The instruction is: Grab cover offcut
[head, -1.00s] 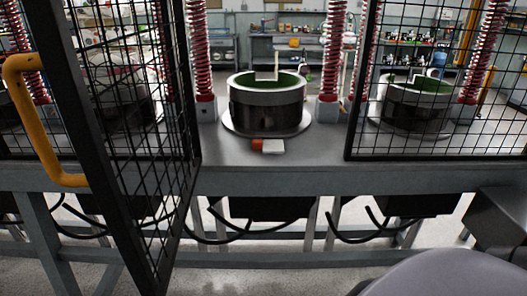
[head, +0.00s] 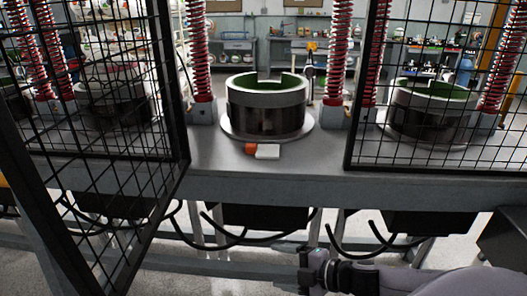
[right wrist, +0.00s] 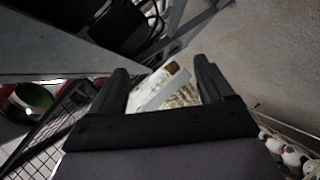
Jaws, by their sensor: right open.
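A small piece with an orange end (head: 250,148) and a white block-like part (head: 267,152) lies on the grey bench top in front of the middle press; I cannot tell whether it is one piece or two. My right gripper (right wrist: 160,72) is open, with nothing between its fingers in the right wrist view. In the head view, my right arm (head: 335,273) reaches in low from the right, below the bench edge and well apart from the piece. My left gripper is not in view.
The middle round press pot (head: 266,110) stands between red springs (head: 336,60). A mesh door (head: 110,150) stands open at left, and a mesh panel (head: 440,90) closes off the right. The bench's front edge (head: 270,185) lies between my arm and the piece. The gap between the meshes is clear.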

